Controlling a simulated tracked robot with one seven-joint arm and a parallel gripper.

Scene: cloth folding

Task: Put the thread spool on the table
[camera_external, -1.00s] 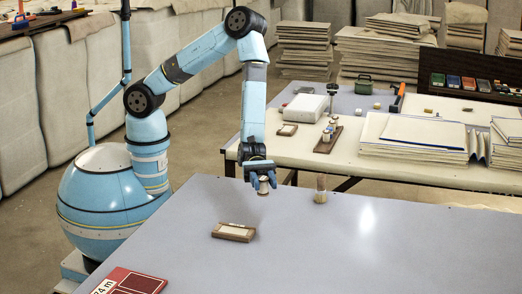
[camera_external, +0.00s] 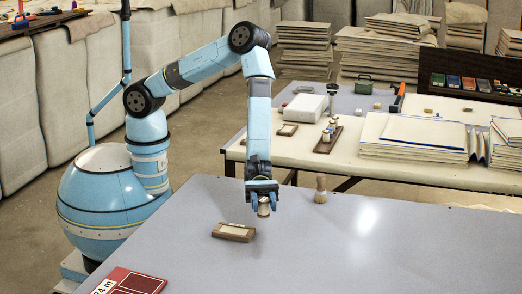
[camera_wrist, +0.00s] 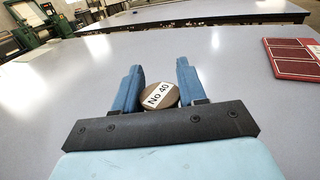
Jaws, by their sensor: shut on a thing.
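My gripper (camera_external: 263,202) is shut on a small thread spool (camera_external: 263,211), just above or at the surface of the grey table (camera_external: 400,250); I cannot tell whether the spool touches it. In the wrist view the spool (camera_wrist: 159,96) shows its round brown end with a white label reading "No 40". It sits between the two blue fingers of my gripper (camera_wrist: 155,88).
A wooden-framed block (camera_external: 234,232) lies to the left front of my gripper. A brown-topped cylinder (camera_external: 320,189) stands to its right near the table's far edge. A red board (camera_external: 130,282) lies at the front left. The table's right side is clear.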

